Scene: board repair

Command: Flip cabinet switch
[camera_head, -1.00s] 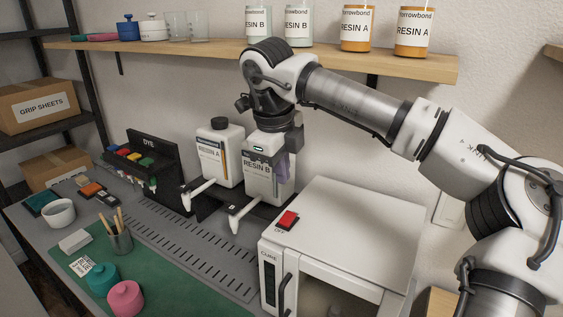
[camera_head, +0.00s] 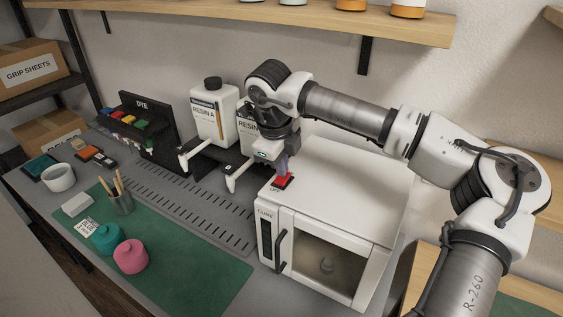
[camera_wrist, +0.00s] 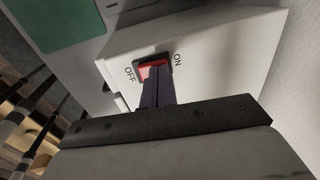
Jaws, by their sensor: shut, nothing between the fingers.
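The red cabinet switch (camera_head: 283,180) sits on the top left front corner of the white CURE cabinet (camera_head: 345,185). It also shows in the wrist view (camera_wrist: 153,67), between the printed words OFF and ON. My gripper (camera_head: 283,170) is shut and empty, pointing down at the switch. In the wrist view the closed fingers (camera_wrist: 157,82) overlap the near part of the switch, which they partly hide. The tips look at or very near it; I cannot tell whether they touch or which way the rocker is tipped.
The resin A bottle (camera_head: 213,110) and the resin B bottle (camera_head: 247,124) stand left of my wrist. The dye rack (camera_head: 148,125) is farther left. A wooden shelf (camera_head: 250,12) runs above.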

